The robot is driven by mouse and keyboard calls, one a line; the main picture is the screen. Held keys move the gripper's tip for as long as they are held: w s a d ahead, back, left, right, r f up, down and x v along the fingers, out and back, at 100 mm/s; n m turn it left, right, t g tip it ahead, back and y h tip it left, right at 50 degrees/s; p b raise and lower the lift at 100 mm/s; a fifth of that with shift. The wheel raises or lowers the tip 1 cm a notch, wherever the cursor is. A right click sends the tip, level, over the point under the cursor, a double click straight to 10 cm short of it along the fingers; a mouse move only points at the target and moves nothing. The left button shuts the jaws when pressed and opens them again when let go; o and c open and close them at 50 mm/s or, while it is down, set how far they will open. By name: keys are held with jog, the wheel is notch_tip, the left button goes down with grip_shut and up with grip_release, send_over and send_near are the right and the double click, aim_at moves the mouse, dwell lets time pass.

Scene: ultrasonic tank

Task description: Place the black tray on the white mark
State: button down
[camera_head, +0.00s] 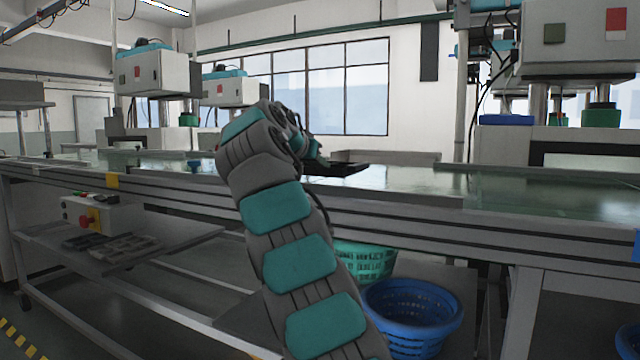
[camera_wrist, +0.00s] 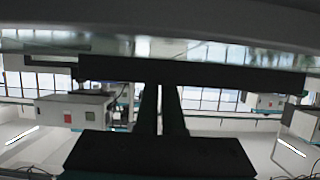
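The black tray (camera_head: 345,169) shows as a thin dark slab just beyond the end of my arm, low over the bench top. In the wrist view the black tray (camera_wrist: 235,75) is a wide dark bar across the picture. My gripper (camera_wrist: 161,88) has its two dark fingers close together, meeting the tray's edge, so it is shut on the tray. My gripper also shows in the head view (camera_head: 318,158), partly hidden by my wrist. I cannot tell whether the tray touches the bench. The white mark is not visible in either view.
The long bench (camera_head: 540,190) has a glossy greenish top, clear to the right of the tray. White press machines stand behind it. A blue basket (camera_head: 412,312) and a green basket (camera_head: 365,260) sit below. A lower shelf (camera_head: 180,236) holds a control box (camera_head: 90,215) with a red knob.

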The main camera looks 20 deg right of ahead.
aim_at(315, 174)
jog(key=shift+f+b, duration=0.95)
jog(key=shift+f, duration=0.7)
jog(key=shift+f, duration=0.1)
jog(key=shift+f, duration=0.1)
jog(key=c, duration=1)
grip_release()
jog(key=shift+c, duration=0.2)
